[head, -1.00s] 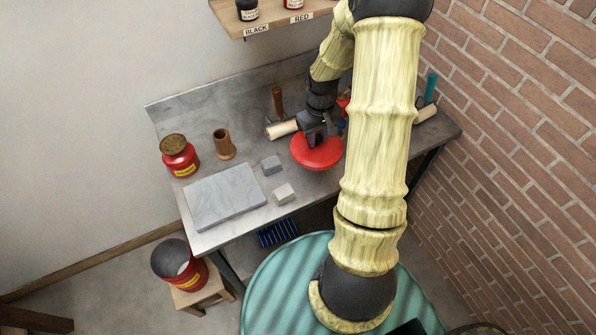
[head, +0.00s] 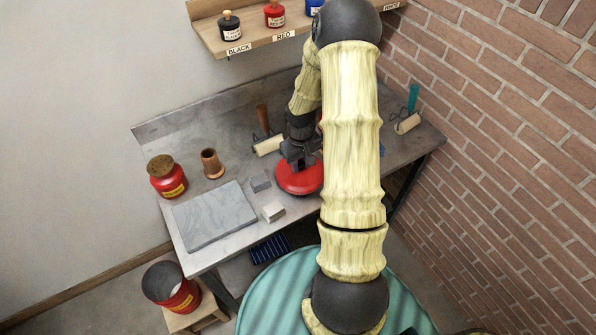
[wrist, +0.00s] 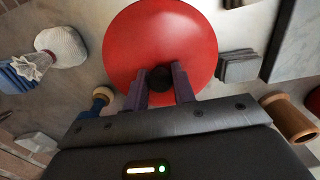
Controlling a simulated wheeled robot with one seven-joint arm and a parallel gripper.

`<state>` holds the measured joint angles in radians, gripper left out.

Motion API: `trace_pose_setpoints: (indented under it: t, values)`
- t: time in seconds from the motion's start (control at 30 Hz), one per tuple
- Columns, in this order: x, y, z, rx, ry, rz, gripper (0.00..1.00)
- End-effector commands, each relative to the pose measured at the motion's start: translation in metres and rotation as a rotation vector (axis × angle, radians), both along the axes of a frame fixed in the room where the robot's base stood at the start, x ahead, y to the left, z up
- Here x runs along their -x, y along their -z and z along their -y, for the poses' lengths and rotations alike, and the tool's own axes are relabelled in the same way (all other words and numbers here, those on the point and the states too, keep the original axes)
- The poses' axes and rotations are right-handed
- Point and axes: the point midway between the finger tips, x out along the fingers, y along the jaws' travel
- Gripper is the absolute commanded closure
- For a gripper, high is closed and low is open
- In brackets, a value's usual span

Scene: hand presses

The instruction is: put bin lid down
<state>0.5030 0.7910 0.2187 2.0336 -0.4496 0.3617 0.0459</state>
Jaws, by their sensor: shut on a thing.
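The bin lid (head: 299,179) is a round red disc with a black knob (wrist: 160,78). It also fills the upper middle of the wrist view (wrist: 160,35). My gripper (head: 300,158) is shut on the knob, with one finger on each side in the wrist view (wrist: 161,88). The lid is level, over the workbench (head: 230,135), right of two small grey blocks (head: 261,182). I cannot tell whether its underside touches the bench. An open red bin (head: 172,289) with a yellow label stands on a low wooden stool (head: 205,312) at the lower left.
A grey stone slab (head: 213,217) lies at the bench's front left. A red can with a brown top (head: 167,177) and a brown wooden vessel (head: 212,163) stand behind it. A roller (head: 268,146) lies behind the lid. A shelf (head: 262,43) with ink bottles hangs above.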

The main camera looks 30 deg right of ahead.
Motion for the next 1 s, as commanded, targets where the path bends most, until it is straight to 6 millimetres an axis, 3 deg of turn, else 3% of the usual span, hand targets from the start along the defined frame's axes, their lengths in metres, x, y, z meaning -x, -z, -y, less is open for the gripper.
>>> trace_pose_setpoints:
  t: [0.23, 0.57, 0.93, 0.97, 1.0]
  values:
    - [0.000, 0.003, 0.000, 0.000, 0.000, -0.001, 0.99]
    - [0.000, 0.040, 0.000, 0.001, -0.001, 0.000, 0.99]
    - [0.000, 0.045, -0.001, 0.001, -0.002, 0.000, 0.99]
    - [0.000, 0.045, -0.001, 0.001, -0.002, 0.000, 0.72]
    - [0.000, 0.044, -0.001, 0.000, -0.002, 0.000, 0.64]
